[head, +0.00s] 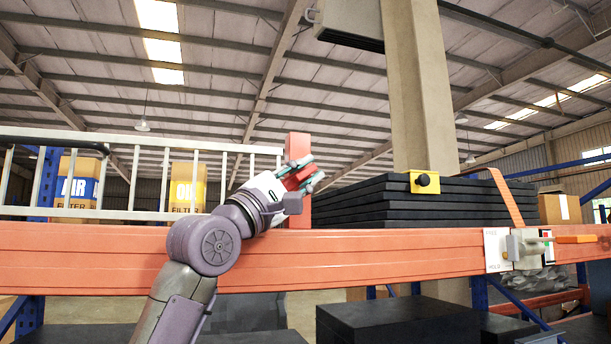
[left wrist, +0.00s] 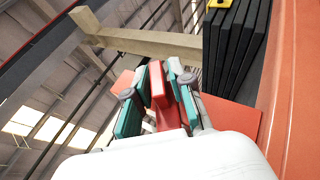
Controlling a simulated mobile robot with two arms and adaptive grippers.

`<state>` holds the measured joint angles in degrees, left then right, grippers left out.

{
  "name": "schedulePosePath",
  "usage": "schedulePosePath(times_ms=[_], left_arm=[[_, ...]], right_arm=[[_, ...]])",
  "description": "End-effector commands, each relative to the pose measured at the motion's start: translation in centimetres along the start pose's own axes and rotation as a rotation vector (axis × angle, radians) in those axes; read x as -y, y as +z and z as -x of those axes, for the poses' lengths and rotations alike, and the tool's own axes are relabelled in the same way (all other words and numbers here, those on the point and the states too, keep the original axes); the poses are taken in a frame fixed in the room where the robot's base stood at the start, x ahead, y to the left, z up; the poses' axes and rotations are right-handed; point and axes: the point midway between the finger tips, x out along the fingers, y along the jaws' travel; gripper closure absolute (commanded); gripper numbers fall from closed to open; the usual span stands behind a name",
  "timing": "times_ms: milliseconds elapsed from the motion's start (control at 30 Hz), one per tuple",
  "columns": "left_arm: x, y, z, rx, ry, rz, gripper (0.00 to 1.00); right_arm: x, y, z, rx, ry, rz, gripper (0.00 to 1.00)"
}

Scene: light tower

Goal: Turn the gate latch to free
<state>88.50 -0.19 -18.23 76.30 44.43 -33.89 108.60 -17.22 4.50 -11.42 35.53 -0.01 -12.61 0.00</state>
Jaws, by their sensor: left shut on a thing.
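My left gripper (head: 306,174) is at the orange-red post (head: 298,145) at the right end of the white railing. Its teal fingers are shut on a red piece (left wrist: 157,85), seen between them in the left wrist view. Where this piece joins the post is hidden by the fingers. Far to the right on the orange beam (head: 400,258) is a grey latch body (head: 525,248) with an orange handle (head: 577,239) pointing right, roughly level. Behind it is a white plate (head: 494,250) with small lettering, apparently FREE above and HOLD below. My right gripper is not in view.
A white railing (head: 110,214) stands above the beam at left, with two filter boxes (head: 185,187) behind it. A black stack (head: 410,205) with a yellow block (head: 424,182) sits behind the beam. A slanted orange strap (head: 507,197) is right of it.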

Motion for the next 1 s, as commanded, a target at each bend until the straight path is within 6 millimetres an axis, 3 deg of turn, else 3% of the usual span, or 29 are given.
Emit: schedulePosePath(times_ms=[33, 67, 167, 567, 767, 1000], left_arm=[[0.7, -0.1, 0.0, -0.002, -0.013, 0.004, 1.0], [0.7, -0.1, 0.0, -0.002, -0.014, 0.004, 0.77], [0.7, -0.1, 0.0, -0.002, -0.013, 0.003, 0.62], [0.3, -0.1, 0.7, 0.0, -0.005, 0.001, 0.62], [0.3, -0.1, 3.8, 0.0, -0.004, 0.001, 0.62], [0.3, -0.1, 8.7, -0.001, -0.006, 0.002, 0.62]], right_arm=[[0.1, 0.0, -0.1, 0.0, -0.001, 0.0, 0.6], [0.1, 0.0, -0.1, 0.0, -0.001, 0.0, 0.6], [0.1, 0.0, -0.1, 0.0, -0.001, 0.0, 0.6], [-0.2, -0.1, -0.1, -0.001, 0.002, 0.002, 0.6], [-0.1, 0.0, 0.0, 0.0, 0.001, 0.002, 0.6], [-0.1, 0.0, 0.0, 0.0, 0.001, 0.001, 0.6]])
